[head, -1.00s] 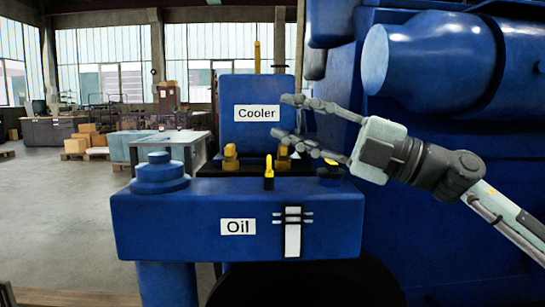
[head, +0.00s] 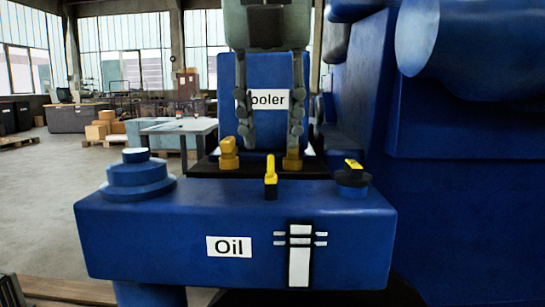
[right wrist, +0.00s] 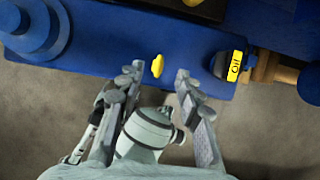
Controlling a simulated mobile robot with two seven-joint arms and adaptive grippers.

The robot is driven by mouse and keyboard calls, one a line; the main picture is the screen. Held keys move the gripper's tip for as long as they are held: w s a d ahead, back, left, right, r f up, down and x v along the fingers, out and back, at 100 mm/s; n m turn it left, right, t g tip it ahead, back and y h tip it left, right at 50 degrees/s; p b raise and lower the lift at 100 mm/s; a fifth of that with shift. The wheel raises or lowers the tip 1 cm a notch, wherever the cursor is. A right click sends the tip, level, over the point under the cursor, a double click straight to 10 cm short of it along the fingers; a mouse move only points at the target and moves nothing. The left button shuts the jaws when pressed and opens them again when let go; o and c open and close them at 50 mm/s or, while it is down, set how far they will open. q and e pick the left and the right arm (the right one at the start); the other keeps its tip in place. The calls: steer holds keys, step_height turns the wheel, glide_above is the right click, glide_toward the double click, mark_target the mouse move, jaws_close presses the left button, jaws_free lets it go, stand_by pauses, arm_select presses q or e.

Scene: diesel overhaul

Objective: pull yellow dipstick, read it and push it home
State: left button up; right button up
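The yellow dipstick handle (head: 270,172) stands upright on top of the blue Oil tank (head: 150,237), near its back edge. It also shows as a small yellow grip in the right wrist view (right wrist: 157,65). My right gripper (head: 270,143) hangs from above with its fingers pointing down in front of the Cooler block. It is open and empty. In the right wrist view its two fingertips (right wrist: 159,70) lie on either side of the dipstick handle, with gaps on both sides. Contact with the handle does not show. My left gripper is out of view.
Brass-yellow fittings (head: 228,153) stand behind the dipstick, before the blue Cooler block (head: 226,75). A black cap with a yellow top (head: 352,173) sits at the tank's right, a stepped blue cap (head: 137,178) at its left. Blue machinery (head: 470,180) fills the right.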

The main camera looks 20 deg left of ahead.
mark_target(271, 154)
steer(key=x, duration=0.5)
jaws_close()
stand_by(0.4)
